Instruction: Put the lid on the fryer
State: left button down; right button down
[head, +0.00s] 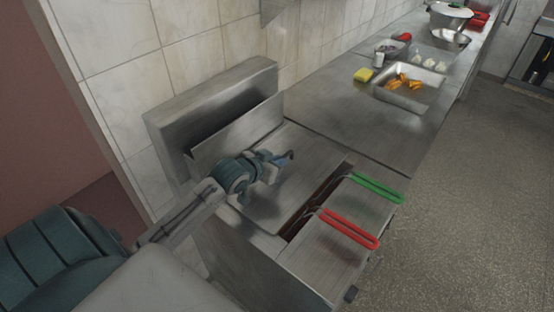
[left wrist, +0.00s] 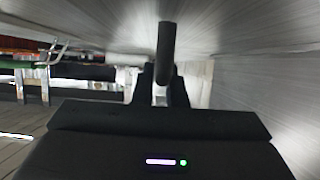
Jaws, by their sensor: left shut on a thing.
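The fryer (head: 262,262) is a steel unit at the lower middle of the head view, with a raised back panel against the tiled wall. The lid (head: 308,162) is a flat brushed-steel plate lying over the rear part of the fryer top. A dark strip of the well shows along its front edge. My left gripper (head: 281,164) is shut on the lid's dark handle (left wrist: 166,52), seen between the fingers in the left wrist view. I cannot tell whether the lid touches the fryer all round. My right gripper is not in view.
Basket handles, one green (head: 377,188) and one red (head: 350,229), stick out over the fryer's front. The counter beyond holds a steel tray (head: 408,99) with orange food, a yellow sponge (head: 363,75) and bowls. The floor at the right is clear.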

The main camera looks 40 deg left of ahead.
pick_arm(q)
jog(key=shift+f, duration=0.25)
dwell(0.3)
jog(key=c, duration=1.4)
grip_release()
jog(key=shift+s+r, duration=0.15)
jog(key=shift+s, duration=0.35)
jog(key=v, duration=0.8)
jog(key=shift+s+a+r+b, duration=0.15)
jog(key=shift+s+b, duration=0.05)
jog(key=shift+b, duration=0.2)
jog(key=shift+s+r, duration=0.35)
jog(key=shift+s, duration=0.25)
